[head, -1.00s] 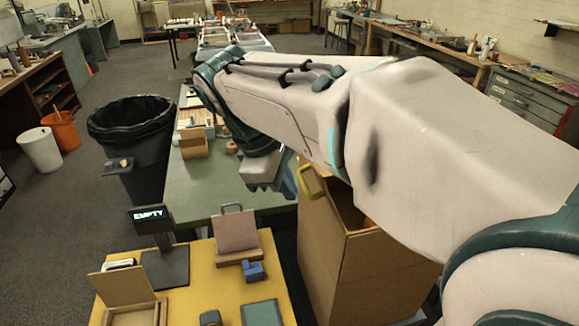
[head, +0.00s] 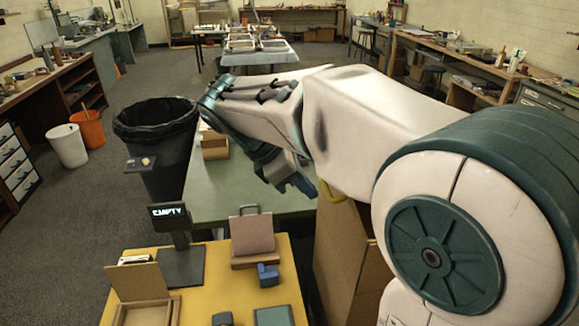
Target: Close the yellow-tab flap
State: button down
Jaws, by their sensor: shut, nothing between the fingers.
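The tall brown cardboard box (head: 338,262) stands right of the yellow table. Its yellow tab (head: 332,192), a curved loop, shows at its upper left, partly behind my arm. My arm covers most of the box top, so I cannot tell how far the flap stands open. My gripper (head: 295,187) is a little left of the yellow tab, over the green table, pointing down. Its fingers are shut with nothing between them. A gap shows between gripper and tab in the picture; their depth apart is unclear.
The green table (head: 225,190) lies under my gripper. The yellow table (head: 205,292) in front holds an "EMPTY" display (head: 170,212), a pink panel on a stand (head: 252,232) and an open wooden box (head: 146,312). A black bin (head: 165,165) stands left.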

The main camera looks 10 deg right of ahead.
aim_at(327, 194)
jog(key=shift+d+r+p, duration=0.25)
jog(key=shift+d+p, duration=0.05)
jog(key=shift+d, duration=0.7)
jog(key=shift+d+r+p, duration=0.2)
jog(key=shift+d+p, duration=0.05)
jog(key=shift+d, duration=0.7)
jog(key=shift+s+d, duration=0.1)
